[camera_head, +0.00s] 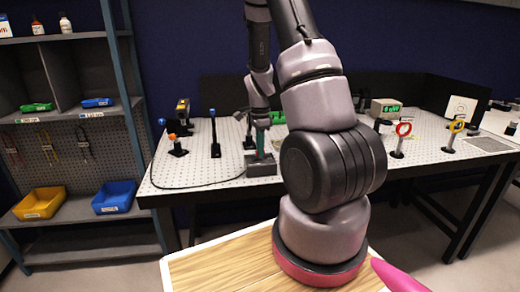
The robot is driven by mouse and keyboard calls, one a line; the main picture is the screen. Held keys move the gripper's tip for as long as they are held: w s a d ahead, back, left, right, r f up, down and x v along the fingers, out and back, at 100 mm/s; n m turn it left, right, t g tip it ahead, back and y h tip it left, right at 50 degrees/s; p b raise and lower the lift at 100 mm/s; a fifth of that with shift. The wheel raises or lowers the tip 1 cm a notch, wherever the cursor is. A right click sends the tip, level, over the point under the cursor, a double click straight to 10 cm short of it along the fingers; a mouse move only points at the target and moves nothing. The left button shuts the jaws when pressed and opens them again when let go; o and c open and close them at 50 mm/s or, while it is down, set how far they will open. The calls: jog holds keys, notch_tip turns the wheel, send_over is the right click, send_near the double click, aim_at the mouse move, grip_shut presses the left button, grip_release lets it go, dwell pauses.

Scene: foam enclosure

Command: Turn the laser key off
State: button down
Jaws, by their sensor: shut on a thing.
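My gripper (261,150) points down at the front part of the perforated optical table, just above a small grey box (261,168). Its fingertips are closed at the top of this box, where the laser key is. The key itself is too small and too covered by the fingers to make out, so its turn position cannot be told. A black cable (190,189) runs from the box to the left across the table. My arm covers the area right of the box.
Black posts (215,135) and an orange-topped mount (176,146) stand left of the gripper on the optical table (200,170). A red ring mount (402,130), a yellow ring mount (455,127) and a green-display device (386,108) stand right. Shelves with yellow (40,203) and blue (115,197) bins are at left.

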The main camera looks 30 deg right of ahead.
jog(key=n, duration=0.4)
jog(key=shift+n, duration=0.3)
jog(key=n, duration=0.3)
jog(key=shift+n, duration=0.4)
jog(key=n, duration=0.3)
jog(key=shift+n, duration=2)
jog(key=c, duration=0.9)
grip_release()
jog(key=shift+c, duration=0.2)
jog(key=shift+r, duration=0.1)
